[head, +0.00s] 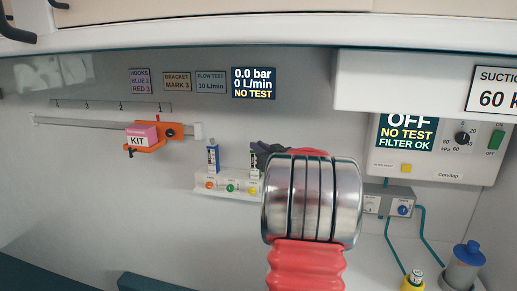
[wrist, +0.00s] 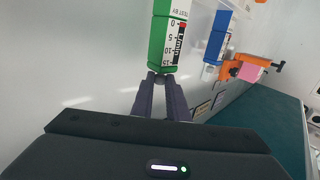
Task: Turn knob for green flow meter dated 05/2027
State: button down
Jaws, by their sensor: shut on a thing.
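The green flow meter (wrist: 158,40) stands at the top of the wrist view, appearing upside down, with a white scale and a red mark near 0. Its label reads "TEST BY"; the date is out of view. My gripper (wrist: 160,78) is shut on the knob at the meter's end, and the fingers hide most of the knob. In the head view my gripper (head: 262,152) is partly behind my arm, at a partly hidden meter (head: 254,160). The blue flow meter (head: 213,158) stands apart to its left; it also shows in the wrist view (wrist: 218,40).
A display (head: 254,82) reads 0.0 bar, 0 L/min, NO TEST. A white outlet panel (head: 220,193) sits below the meters. An orange bracket with a pink kit (head: 141,135) hangs on a rail at left. A suction unit (head: 445,145) and blue-lidded jar (head: 465,265) are at right.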

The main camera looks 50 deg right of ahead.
jog(key=shift+s+d+n+t+y, duration=0.1)
jog(key=shift+d+n+t+y, duration=0.15)
jog(key=shift+n+y, duration=0.85)
jog(key=shift+w+d+n+t+y, duration=0.1)
jog(key=shift+d+n+t+y, duration=0.4)
jog(key=shift+y, duration=1)
jog(key=shift+s+a+n+t+y, duration=0.1)
jog(key=shift+n+t+y, duration=0.05)
jog(key=shift+n+y, duration=1)
jog(key=shift+y, duration=0.65)
jog(key=c, duration=1.7)
grip_release()
jog(key=s, duration=1.3)
jog(key=shift+s+d, duration=0.25)
jog(key=shift+s, duration=0.15)
